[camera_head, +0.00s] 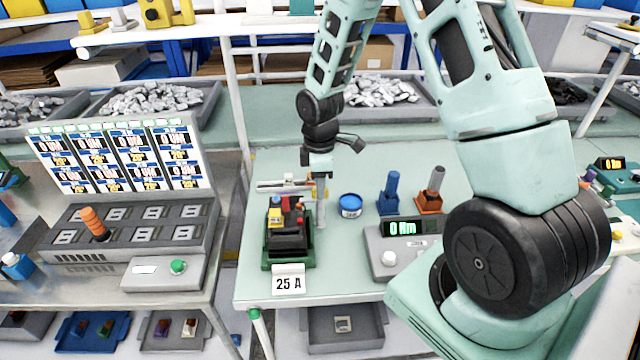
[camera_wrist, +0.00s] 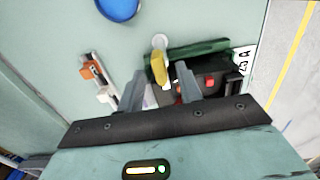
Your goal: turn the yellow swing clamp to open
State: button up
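The yellow swing clamp (camera_wrist: 158,68) shows in the wrist view beside a pale round post top, at the edge of the green fixture (camera_wrist: 190,48). My gripper (camera_wrist: 158,86) is open around the clamp's line, one grey finger on each side; I cannot tell whether either touches it. In the head view my gripper (camera_head: 319,180) points down over the back right corner of the fixture (camera_head: 308,256) and largely hides the clamp. A black breaker (camera_head: 288,243) with red parts sits in the fixture; in the wrist view my right finger partly covers it.
A rail with an orange slider (camera_wrist: 92,70) lies behind the fixture. A blue round container (camera_head: 350,206), blue and orange upright tools and a grey meter (camera_head: 405,245) stand to the right. A "25 A" card (camera_head: 288,281) is in front. Bare bench lies around the blue container.

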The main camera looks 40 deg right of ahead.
jog(key=shift+f, duration=0.65)
grip_shut()
